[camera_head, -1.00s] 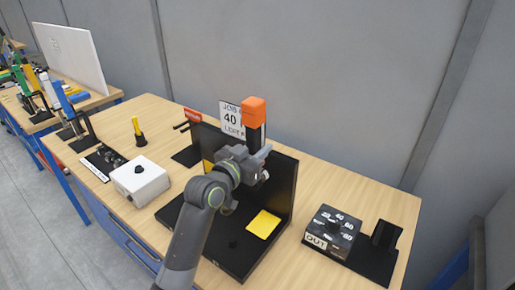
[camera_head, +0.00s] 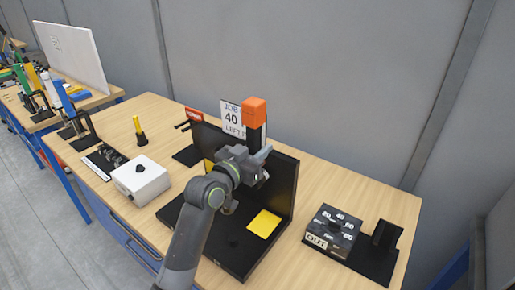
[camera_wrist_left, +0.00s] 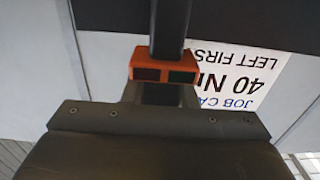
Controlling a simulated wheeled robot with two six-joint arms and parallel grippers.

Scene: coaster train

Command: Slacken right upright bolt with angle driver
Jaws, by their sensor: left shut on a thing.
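The angle driver (camera_head: 254,112) stands upright with an orange block on top and a black shaft below. My left gripper (camera_head: 261,160) is shut on it, just in front of the black fixture's upright plate (camera_head: 283,182). In the left wrist view the driver's dark shaft and an orange part (camera_wrist_left: 148,57) show close to my gripper. The driver's lower end is hidden behind my gripper and arm. I cannot make out the right upright bolt. My right gripper is not in view.
A job card (camera_head: 231,118) reading 40 and LEFT FIRST stands behind the fixture. A yellow patch (camera_head: 264,223) lies on the fixture base. A dial box (camera_head: 333,228) is on the right, a white box (camera_head: 141,182) on the left. Bare wood lies between fixture and dial box.

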